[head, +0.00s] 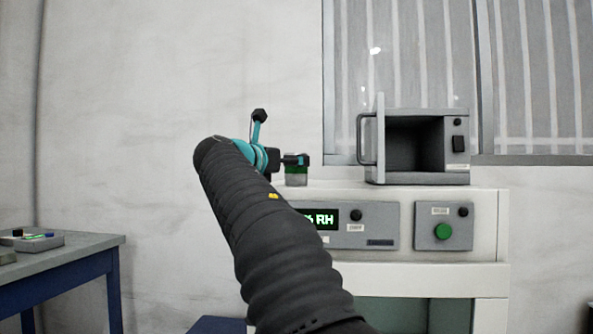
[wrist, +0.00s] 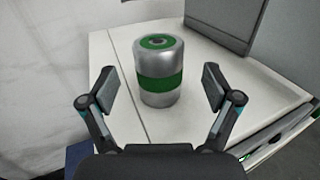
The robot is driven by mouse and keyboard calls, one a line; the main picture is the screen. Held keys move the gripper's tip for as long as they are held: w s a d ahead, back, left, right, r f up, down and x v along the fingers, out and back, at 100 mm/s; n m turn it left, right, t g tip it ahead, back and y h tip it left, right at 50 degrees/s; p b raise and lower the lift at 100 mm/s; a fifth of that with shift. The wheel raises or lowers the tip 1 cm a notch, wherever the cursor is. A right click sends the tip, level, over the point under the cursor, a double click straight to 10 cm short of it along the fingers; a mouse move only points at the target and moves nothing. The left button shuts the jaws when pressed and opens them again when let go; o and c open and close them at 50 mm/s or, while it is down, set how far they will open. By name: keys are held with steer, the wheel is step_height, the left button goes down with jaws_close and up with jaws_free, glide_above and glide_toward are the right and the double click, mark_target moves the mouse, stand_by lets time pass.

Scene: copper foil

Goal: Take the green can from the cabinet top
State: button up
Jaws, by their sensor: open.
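The green can (wrist: 159,73) is silver with a green band and a green top. It stands upright on the white cabinet top (wrist: 213,104). In the head view the can (head: 297,176) is at the left part of the cabinet top, partly covered by my gripper (head: 303,160). In the wrist view my gripper (wrist: 160,90) is open, with one finger on each side of the can's near part. The fingers look apart from the can, with a gap on both sides. In the head view my arm hides the cabinet's left front.
A grey box with an open front (head: 417,177) stands on the cabinet top, right of the can. The cabinet front has a green display (head: 318,218) and a green button (head: 443,231). A blue-framed table (head: 75,250) with a grey tray (head: 40,241) is at the left.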

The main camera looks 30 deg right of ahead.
steer(key=x, duration=0.4)
steer(key=shift+w+d+f, duration=0.2)
steer(key=shift+d+f, duration=0.1)
steer(key=shift+c, duration=0.2)
steer(key=c, duration=1.4)
steer(key=shift+r, duration=0.1)
